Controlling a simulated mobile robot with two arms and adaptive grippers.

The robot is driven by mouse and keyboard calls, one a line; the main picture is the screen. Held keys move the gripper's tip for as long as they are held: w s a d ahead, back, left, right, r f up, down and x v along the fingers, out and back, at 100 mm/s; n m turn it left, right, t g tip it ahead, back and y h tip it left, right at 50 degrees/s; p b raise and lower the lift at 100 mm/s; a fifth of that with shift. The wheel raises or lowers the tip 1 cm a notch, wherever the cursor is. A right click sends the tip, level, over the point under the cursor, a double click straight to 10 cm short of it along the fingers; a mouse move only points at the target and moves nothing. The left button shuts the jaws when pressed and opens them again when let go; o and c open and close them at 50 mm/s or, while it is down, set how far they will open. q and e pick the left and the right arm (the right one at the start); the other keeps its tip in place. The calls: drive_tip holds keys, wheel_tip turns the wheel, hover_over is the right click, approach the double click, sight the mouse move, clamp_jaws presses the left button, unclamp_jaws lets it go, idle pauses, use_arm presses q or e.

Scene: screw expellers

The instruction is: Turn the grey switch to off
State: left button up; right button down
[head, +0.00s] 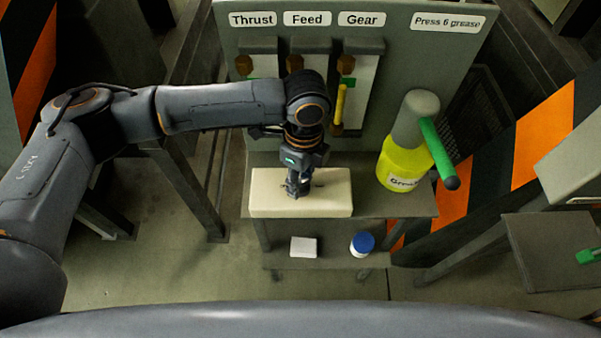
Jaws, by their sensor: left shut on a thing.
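My left gripper (298,190) points down onto the top of a cream box (268,203) on the shelf below the labelled panel. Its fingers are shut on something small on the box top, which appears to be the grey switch. The fingers hide most of the switch, so I cannot tell which way it is turned. Small dark marks show on the box top on either side of the fingers, too small to read. My right gripper is not in view.
A yellow grease container (402,160) with a green handle (438,152) stands right of the box. A panel (400,50) labelled Thrust, Feed and Gear rises behind. A white block (303,247) and a blue-capped jar (362,244) sit on the lower shelf.

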use_arm(q)
drive_tip(key=n+p, duration=0.2)
drive_tip(key=p, duration=0.1)
drive_tip(key=n+p, duration=0.6)
drive_tip(key=shift+s+a+r+h, duration=0.1)
drive_tip(key=shift+r+h, duration=0.2)
drive_tip(key=n+p, duration=0.1)
drive_tip(key=n, duration=0.2)
drive_tip(key=shift+f, duration=0.15)
drive_tip(key=n, duration=0.3)
drive_tip(key=shift+f+n, duration=0.1)
drive_tip(key=shift+n, duration=0.2)
drive_tip(key=n, duration=0.5)
drive_tip(key=shift+s+h, duration=0.15)
drive_tip(key=shift+h, duration=0.15)
drive_tip(key=n, duration=0.4)
drive_tip(key=shift+n+t, duration=0.3)
drive_tip(key=shift+n, duration=1.9)
drive_tip(key=o, duration=1.2)
drive_tip(key=shift+c, duration=0.2)
